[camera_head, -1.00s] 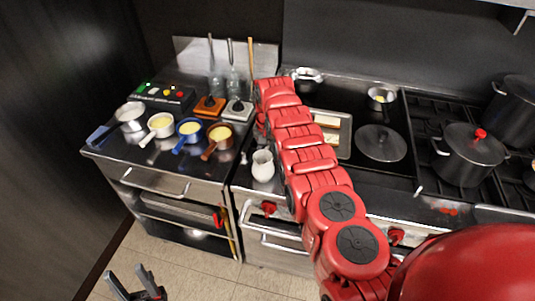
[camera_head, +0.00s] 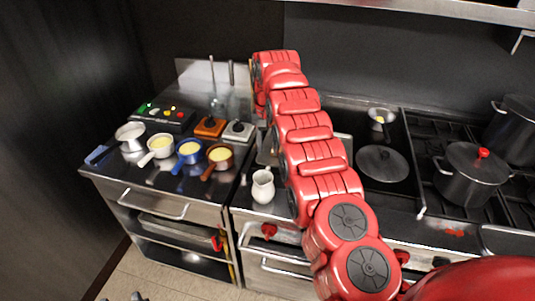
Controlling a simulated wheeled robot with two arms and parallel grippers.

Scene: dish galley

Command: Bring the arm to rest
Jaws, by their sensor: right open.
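My red right arm (camera_head: 310,155) rises from the lower right over the counter, bent at several joints, with its far end high above the back of the counter. My right gripper is mostly hidden behind the arm's far links, and nothing shows held in it. My left gripper (camera_head: 124,297) shows only as two dark fingertips, spaced apart, at the bottom edge on the left, with nothing between them.
Several small pans, including a blue one (camera_head: 189,152) and a copper one (camera_head: 220,158), stand left of the arm. A white jug (camera_head: 263,187) stands close to it. At right are a flat lid (camera_head: 382,164) and a pot (camera_head: 470,173). A shelf (camera_head: 440,9) overhangs above.

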